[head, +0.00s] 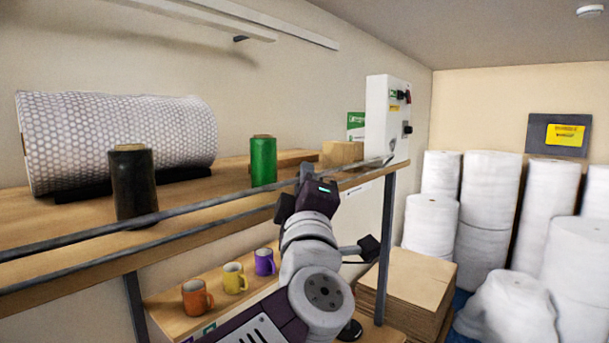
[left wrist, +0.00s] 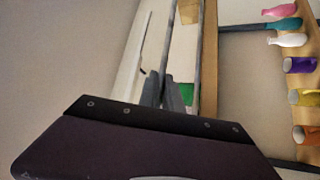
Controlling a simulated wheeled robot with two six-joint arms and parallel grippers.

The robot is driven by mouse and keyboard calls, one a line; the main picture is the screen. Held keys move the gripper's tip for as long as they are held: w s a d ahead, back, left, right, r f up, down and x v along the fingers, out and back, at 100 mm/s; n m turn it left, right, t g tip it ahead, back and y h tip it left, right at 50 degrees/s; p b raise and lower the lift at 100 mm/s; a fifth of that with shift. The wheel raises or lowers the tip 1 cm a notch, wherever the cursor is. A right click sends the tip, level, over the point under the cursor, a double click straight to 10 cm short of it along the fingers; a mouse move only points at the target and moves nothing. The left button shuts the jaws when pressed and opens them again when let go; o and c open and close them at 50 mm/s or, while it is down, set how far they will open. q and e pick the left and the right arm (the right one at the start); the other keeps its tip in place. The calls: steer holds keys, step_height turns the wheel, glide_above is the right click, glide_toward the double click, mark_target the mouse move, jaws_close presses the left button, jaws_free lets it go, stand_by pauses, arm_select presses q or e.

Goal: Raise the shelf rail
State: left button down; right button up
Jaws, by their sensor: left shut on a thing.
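The shelf rail (head: 100,232) is a thin grey bar running along the front of the upper wooden shelf (head: 60,215). It shows just above the shelf's grey front edge bar, with a narrow gap between them. My left gripper (head: 306,180) is shut on the rail toward its right part, and its fingers hide the grip. In the left wrist view the fingers (left wrist: 163,92) close around the thin rail (left wrist: 169,42), which runs up the picture. My right gripper is not in view.
A bubble-wrap roll (head: 120,140), a black roll (head: 133,185), a green roll (head: 263,162) and a cardboard box (head: 342,153) stand on the upper shelf. Mugs (head: 234,278) stand on the lower shelf. A grey post (head: 385,245) and flat cartons (head: 410,280) are at right.

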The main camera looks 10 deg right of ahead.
arm_select(q)
steer(key=c, duration=1.5)
jaws_free()
steer(key=shift+d+f, duration=0.1)
steer(key=shift+c, duration=0.2)
steer(key=shift+w+d, duration=0.1)
steer(key=b+v, duration=0.7)
steer(key=v, duration=0.2)
